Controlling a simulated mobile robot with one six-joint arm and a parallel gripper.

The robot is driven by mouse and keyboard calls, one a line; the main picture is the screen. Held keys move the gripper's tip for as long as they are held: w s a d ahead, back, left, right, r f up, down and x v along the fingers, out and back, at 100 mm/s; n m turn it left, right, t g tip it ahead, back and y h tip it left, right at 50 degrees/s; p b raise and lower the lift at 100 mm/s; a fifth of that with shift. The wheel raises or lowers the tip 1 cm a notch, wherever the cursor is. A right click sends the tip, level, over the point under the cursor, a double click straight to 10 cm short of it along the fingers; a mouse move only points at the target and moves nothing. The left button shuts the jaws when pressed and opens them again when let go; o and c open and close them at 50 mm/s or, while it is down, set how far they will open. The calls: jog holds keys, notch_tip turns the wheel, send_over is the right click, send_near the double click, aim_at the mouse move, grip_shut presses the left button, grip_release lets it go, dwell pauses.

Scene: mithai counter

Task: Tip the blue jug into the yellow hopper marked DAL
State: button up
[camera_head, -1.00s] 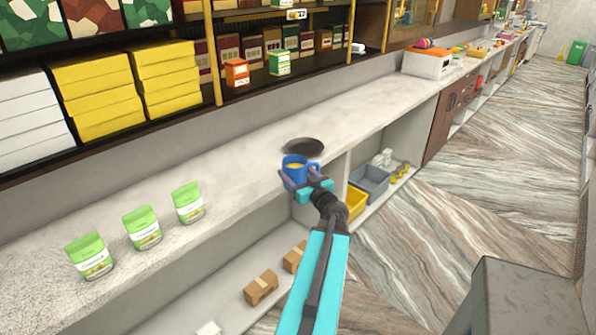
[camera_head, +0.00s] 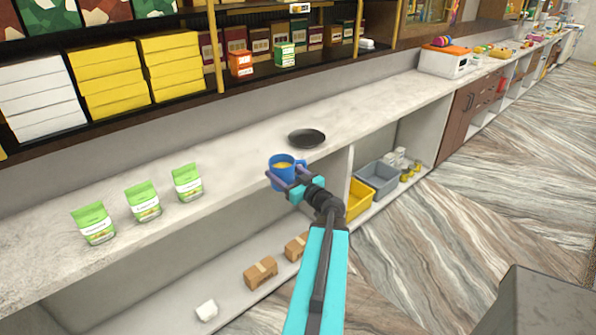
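The blue jug (camera_head: 281,178) is upright near the front edge of the counter, with yellow contents showing at its top. My gripper (camera_head: 282,180) is at the jug, its two fingers on either side of the jug's body, and it appears shut on it. Whether the jug touches the counter is not clear. A yellow bin (camera_head: 358,200) stands on the lower shelf, partly hidden by my arm. No DAL marking is legible on it, so I cannot tell whether it is the hopper.
A dark round plate (camera_head: 307,138) lies on the counter (camera_head: 240,165) behind the jug. Several green packets (camera_head: 144,202) stand to the left. A grey bin (camera_head: 379,178) and cardboard boxes (camera_head: 261,272) are on the lower shelf.

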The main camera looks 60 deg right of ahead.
jog(key=w+a+f+n+y+b, duration=0.1)
jog(key=w+a+n+y, duration=0.3)
jog(key=w+a+y, duration=0.55)
jog(key=w+a+f+n+y, duration=0.1)
jog(key=w+a+n+y, duration=0.15)
jog(key=w+a, duration=0.8)
jog(key=w+a+f+n+g+y+b, duration=0.1)
jog(key=a+n+g+y, duration=0.5)
jog(key=a, duration=2.7)
jog(key=n+y, duration=0.2)
jog(key=y, duration=0.1)
jog(key=shift+f, duration=0.2)
jog(key=shift+w+d, duration=0.1)
jog(key=shift+d, duration=0.05)
